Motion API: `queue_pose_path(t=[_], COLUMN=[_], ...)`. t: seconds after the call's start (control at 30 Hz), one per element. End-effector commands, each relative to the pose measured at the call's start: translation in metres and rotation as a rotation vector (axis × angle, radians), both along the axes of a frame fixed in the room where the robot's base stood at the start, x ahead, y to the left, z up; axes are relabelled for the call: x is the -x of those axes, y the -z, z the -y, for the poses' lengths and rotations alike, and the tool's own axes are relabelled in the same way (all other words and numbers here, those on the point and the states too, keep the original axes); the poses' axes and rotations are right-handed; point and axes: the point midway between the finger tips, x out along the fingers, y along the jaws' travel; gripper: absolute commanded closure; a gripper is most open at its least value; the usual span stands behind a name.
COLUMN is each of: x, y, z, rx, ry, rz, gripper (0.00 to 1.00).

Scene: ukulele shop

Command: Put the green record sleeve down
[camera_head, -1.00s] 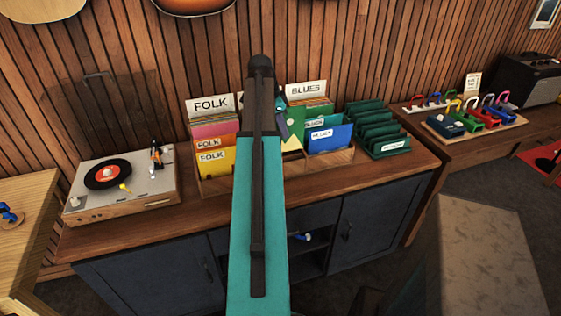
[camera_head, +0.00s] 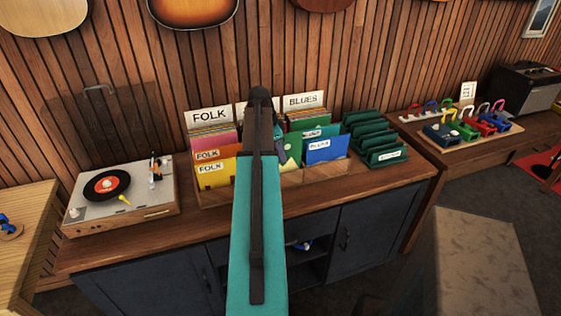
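A green record sleeve (camera_head: 292,149) with a pale mark shows in part just right of my arm, at the middle of the wooden record bin (camera_head: 341,174). My gripper (camera_head: 280,138) is mostly hidden behind my own teal arm; only a small dark piece shows beside the sleeve. Its fingers cannot be seen, and I cannot tell whether they hold the sleeve. A dark green rack (camera_head: 375,137) with several slots and a small white label stands right of the bin; its visible slots look empty.
Folk sleeves (camera_head: 214,172) fill the bin's left side, and a blue sleeve (camera_head: 326,148) stands at right. A record player (camera_head: 122,190) sits left on the sideboard (camera_head: 180,229). A tray of colourful capos (camera_head: 470,129) is far right. The sideboard's front strip is clear.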

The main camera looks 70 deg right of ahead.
Motion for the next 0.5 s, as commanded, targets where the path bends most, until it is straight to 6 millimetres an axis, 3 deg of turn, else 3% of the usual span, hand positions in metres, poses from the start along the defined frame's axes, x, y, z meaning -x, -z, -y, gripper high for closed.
queue_pose_path(t=[0.3, 0.5], x=[0.0, -0.001], y=[0.027, 0.033], z=[-0.001, -0.001], rx=[-0.001, 0.0], ry=[-0.002, -0.001], rz=[-0.001, 0.0], gripper=[1.0, 1.0])
